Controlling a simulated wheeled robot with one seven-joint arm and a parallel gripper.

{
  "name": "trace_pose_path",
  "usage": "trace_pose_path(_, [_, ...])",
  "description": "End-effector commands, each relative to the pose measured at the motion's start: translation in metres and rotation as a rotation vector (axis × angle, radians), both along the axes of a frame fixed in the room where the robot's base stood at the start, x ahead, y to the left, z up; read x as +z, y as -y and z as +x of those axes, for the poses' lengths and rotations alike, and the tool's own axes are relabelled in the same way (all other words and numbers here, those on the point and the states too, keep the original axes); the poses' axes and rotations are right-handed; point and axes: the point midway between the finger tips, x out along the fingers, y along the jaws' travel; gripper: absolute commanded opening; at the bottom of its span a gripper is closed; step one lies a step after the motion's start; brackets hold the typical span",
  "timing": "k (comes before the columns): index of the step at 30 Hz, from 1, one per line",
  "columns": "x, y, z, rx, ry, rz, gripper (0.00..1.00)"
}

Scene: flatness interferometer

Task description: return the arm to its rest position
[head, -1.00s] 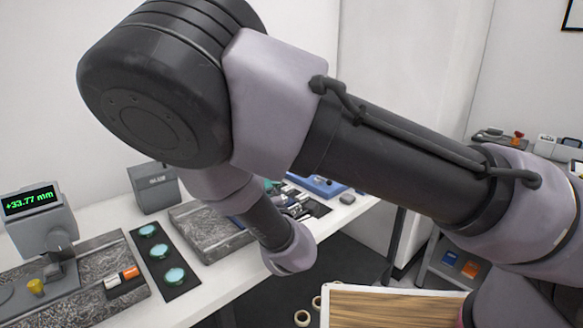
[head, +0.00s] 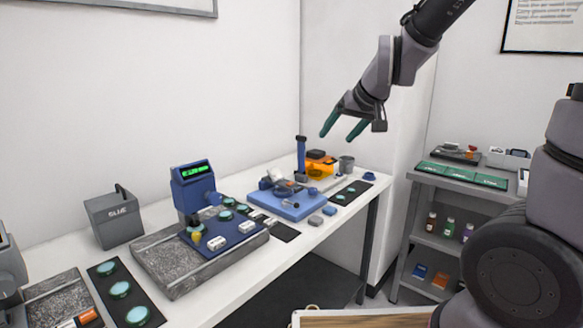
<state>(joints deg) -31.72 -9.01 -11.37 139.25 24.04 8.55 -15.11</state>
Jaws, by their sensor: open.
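My gripper (head: 340,125) hangs from my raised arm in the upper middle-right of the head view. Its two green fingers are apart and empty, pointing down and to the left. It is in the air in front of the white wall, above the far end of the white bench (head: 300,252), and touches nothing that I can see. Part of my arm also shows at the right edge; the links between the two parts are out of view.
On the bench stand a blue gauge (head: 193,190) on a granite plate (head: 158,262), a grey box (head: 113,217), a black strip with green discs (head: 122,291), a blue tray (head: 290,206) and an orange item (head: 318,166). A grey shelf cart (head: 408,235) stands at right.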

Motion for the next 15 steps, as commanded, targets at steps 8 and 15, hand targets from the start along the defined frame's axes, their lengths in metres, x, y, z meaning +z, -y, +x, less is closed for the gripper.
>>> trace_pose_path(8, [0.069,0.087,-0.086,-0.214,-0.103,0.128,0.79])
trace_pose_path(15, [0.084,0.124,-0.151,-0.386,-0.163,0.143,0.79])
